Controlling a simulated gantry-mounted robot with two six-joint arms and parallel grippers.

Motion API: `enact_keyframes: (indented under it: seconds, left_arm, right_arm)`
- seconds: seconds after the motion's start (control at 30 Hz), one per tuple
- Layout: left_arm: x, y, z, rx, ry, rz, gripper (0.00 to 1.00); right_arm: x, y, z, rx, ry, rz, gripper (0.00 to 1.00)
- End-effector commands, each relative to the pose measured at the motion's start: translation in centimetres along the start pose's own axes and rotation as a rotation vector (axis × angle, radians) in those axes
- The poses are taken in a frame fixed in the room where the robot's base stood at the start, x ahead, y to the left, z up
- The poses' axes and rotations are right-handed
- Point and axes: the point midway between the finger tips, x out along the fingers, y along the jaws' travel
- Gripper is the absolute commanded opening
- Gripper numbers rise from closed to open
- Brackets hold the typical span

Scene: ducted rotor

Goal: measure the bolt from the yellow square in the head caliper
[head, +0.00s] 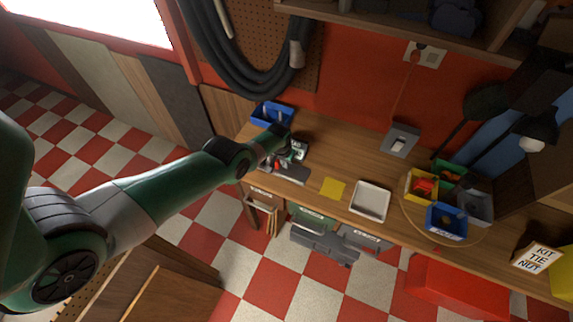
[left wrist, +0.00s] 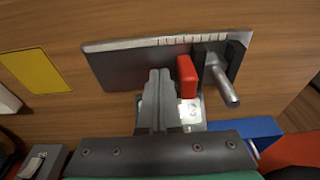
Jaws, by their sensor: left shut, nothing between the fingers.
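The caliper is a grey plate with scale ticks (left wrist: 112,64) on the wooden bench, and its plate also shows in the head view (head: 293,174). A metal bolt (left wrist: 221,80) sits at the dark jaws of the caliper, its shank pointing toward the wrist camera. A red block (left wrist: 186,76) is beside the jaws. The yellow square (head: 332,188) is bare; it also shows in the left wrist view (left wrist: 32,70). My left gripper (left wrist: 160,76) is shut and empty, over the caliper and left of the red block; its tips are hard to make out in the head view. My right gripper is not seen.
A small readout box (head: 299,150) and a blue bin (head: 272,114) stand behind the caliper. A white tray (head: 370,201) is right of the yellow square. Yellow (head: 421,186) and blue (head: 446,222) bins stand further right. Bare bench lies behind the square.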

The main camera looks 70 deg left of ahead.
Motion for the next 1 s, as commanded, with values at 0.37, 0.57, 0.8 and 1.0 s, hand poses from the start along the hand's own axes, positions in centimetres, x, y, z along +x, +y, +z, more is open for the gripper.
enact_keyframes:
  seconds: [0.37, 0.57, 0.8, 1.0]
  left_arm:
    - [-2.8, 0.0, -0.6, 0.0, 0.0, 0.001, 0.0]
    - [-4.6, 0.0, -0.9, 0.0, 0.0, 0.001, 0.0]
    - [-6.8, 0.0, -1.4, 0.0, 0.0, 0.001, 0.0]
    - [-8.0, 0.0, -1.6, 0.0, 0.0, 0.001, 0.0]
  right_arm:
    - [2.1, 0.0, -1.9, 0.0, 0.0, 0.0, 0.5]
    - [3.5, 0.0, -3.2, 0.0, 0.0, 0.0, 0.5]
    - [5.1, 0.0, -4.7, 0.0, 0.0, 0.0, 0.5]
    - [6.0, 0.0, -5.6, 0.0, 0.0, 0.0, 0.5]
